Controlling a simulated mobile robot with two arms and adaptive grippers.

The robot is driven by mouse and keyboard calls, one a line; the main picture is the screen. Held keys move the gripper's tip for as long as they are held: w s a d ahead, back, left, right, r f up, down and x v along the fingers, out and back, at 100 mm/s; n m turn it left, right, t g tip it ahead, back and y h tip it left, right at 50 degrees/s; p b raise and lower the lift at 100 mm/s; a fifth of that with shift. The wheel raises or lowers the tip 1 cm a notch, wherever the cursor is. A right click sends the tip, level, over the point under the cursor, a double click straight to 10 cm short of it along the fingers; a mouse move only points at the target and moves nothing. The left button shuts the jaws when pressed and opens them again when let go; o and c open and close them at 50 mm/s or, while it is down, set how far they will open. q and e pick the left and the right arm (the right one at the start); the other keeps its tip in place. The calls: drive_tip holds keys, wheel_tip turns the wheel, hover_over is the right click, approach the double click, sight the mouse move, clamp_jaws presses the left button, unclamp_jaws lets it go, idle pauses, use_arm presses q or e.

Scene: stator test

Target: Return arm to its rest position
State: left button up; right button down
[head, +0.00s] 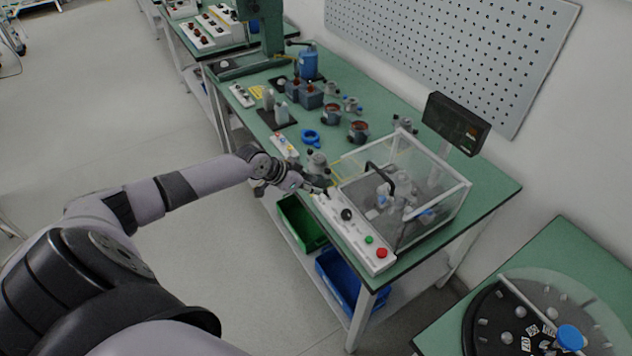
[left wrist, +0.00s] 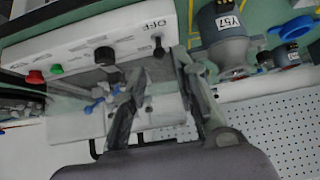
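My left arm (head: 165,193) reaches in from the left of the head view, over the front edge of the green workbench. My left gripper (head: 322,189) is at the left end of a white control panel (head: 352,232). In the left wrist view the two fingers of my left gripper (left wrist: 158,64) stand apart with nothing held between them. Their tips are near a small dark switch (left wrist: 158,46) by the "OFF" label; I cannot tell whether they touch it. My right gripper is not in view.
A clear test box (head: 440,205) stands behind the panel, with a dark display (head: 456,122) beyond it. Metal housings (head: 358,131) and a blue ring (head: 311,137) lie on the bench. Green (head: 300,222) and blue (head: 340,283) bins sit below. The floor at left is clear.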

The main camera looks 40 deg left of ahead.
use_arm(q)
drive_tip(key=shift+s+r, duration=0.2)
drive_tip(key=shift+r, duration=0.05)
idle(0.3)
drive_tip(key=s+f+n+g+y+b, duration=0.1)
drive_tip(key=s+f+b, duration=0.1)
drive_tip(key=s+f, duration=0.65)
drive_tip(key=s+d+f+n+g+y+b, duration=0.1)
drive_tip(key=s+f, duration=0.2)
drive_tip(key=f, duration=1.1)
drive_tip(key=s+f+n+g+y+b, duration=0.1)
drive_tip(key=s+f+b, duration=0.1)
drive_tip(key=s+f, duration=0.65)
drive_tip(key=s+d+f+g+b, duration=0.1)
drive_tip(key=s+d+f, duration=0.4)
drive_tip(key=s, duration=0.4)
drive_tip(key=s+d+f+g+b, duration=0.1)
drive_tip(key=s+d+f, duration=0.4)
drive_tip(key=s+f, duration=0.2)
drive_tip(key=s+d+f+g+b, duration=0.1)
drive_tip(key=s+d+f, duration=0.4)
drive_tip(key=s, duration=0.7)
drive_tip(key=shift+f+m+g, duration=0.4)
drive_tip(key=shift+f, duration=0.35)
drive_tip(key=shift+s, duration=0.1)
